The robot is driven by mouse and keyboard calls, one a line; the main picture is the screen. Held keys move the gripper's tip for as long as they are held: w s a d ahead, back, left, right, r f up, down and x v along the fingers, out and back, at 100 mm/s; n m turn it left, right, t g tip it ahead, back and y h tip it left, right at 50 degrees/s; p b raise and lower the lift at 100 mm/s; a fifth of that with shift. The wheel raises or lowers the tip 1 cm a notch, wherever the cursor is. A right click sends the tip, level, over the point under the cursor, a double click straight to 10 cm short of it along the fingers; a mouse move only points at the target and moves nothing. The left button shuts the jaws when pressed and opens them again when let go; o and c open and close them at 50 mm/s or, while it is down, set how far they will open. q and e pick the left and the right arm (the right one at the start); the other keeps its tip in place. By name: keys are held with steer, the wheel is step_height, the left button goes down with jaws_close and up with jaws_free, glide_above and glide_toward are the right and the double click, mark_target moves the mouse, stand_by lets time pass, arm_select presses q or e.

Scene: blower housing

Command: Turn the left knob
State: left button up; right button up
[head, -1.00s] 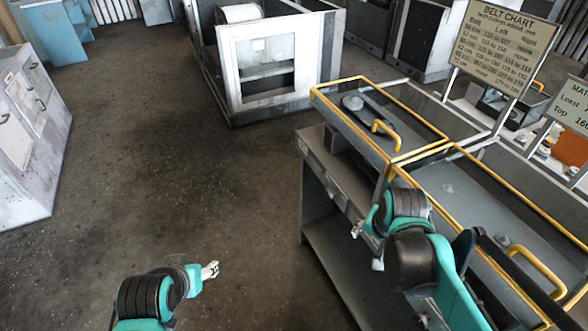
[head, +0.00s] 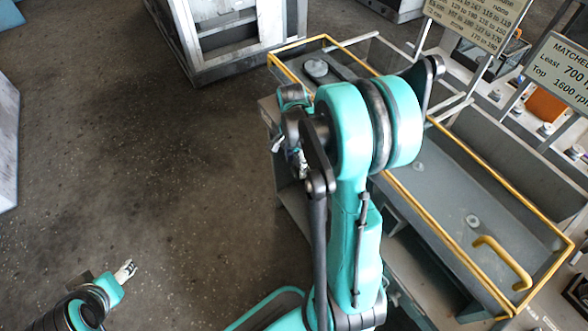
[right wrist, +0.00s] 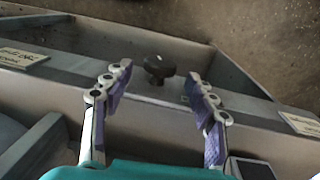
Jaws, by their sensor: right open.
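A dark round knob (right wrist: 158,68) sticks out from a grey panel face in the right wrist view. My right gripper (right wrist: 159,76) is open, with one finger on each side of the knob in that picture. No contact shows, and I cannot tell the remaining distance. I cannot tell from its labels whether this is the left knob. In the head view the knob is hidden, and my right arm covers much of the bench front. My left gripper (head: 125,270) is at the lower left over the floor, away from the bench, too small to read.
The bench has yellow-framed covers (head: 455,235) with a yellow handle (head: 503,262). Signs (head: 562,72) stand behind it. Small label plates (right wrist: 22,57) flank the knob. A grey cabinet (head: 225,40) stands at the back. The floor (head: 150,170) at left is clear.

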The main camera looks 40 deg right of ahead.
steer(key=shift+s+f+b, duration=0.1)
steer(key=shift+f+b, duration=0.25)
steer(key=shift+f, duration=1)
steer(key=c, duration=1.2)
steer(key=shift+o, duration=0.2)
steer(key=shift+s, duration=0.1)
